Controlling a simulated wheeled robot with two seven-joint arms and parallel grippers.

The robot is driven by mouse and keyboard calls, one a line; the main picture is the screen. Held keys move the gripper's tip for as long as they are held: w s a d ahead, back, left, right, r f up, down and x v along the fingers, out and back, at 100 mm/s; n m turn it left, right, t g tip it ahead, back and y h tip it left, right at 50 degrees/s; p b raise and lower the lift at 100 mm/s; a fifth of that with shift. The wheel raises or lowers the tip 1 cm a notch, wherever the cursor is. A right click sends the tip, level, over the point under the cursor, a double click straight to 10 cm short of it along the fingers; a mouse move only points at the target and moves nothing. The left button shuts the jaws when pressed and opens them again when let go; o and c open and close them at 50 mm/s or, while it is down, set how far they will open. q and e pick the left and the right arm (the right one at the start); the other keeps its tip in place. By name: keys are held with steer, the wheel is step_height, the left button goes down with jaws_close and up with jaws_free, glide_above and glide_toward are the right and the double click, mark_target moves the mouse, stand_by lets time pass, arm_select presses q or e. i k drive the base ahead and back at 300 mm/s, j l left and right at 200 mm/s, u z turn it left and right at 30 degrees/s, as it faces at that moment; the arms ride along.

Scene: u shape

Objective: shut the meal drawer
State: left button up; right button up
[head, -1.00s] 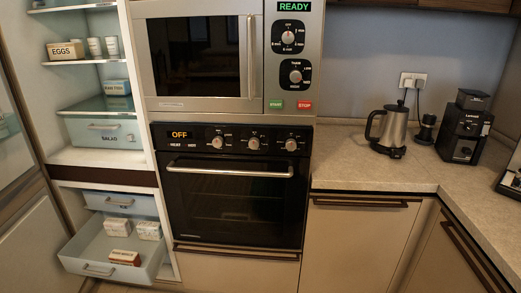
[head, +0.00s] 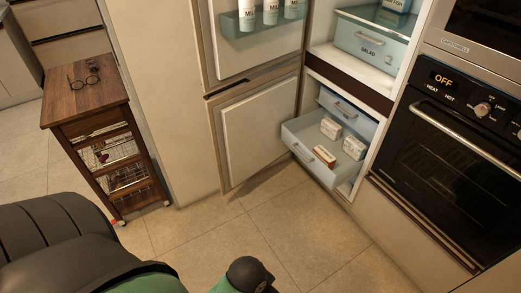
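A pale blue drawer (head: 315,171) is pulled out low in the open fridge-freezer, in the head view. No label is readable on it; it is the only drawer seen open. Two white cartons, one of them (head: 354,148), and a brown-and-white box (head: 324,156) lie inside it. Its bar handle (head: 302,153) faces the room. A second drawer (head: 343,107) just above it looks pushed in. Neither of my grippers is in view; only parts of my own body show along the bottom edge, well short of the drawer.
The lower fridge-freezer door (head: 257,128) stands open left of the drawer. The oven (head: 452,160) is at the right. A wooden trolley (head: 86,101) with glasses on top stands at the left. The tiled floor (head: 270,215) before the drawer is clear.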

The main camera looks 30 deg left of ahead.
mark_target(304, 132)
steer(key=u, duration=0.6)
steer(key=i+j+z, duration=0.15)
steer(key=i, duration=0.3)
steer(key=i+j+z, duration=0.15)
steer(key=i+j, duration=0.2)
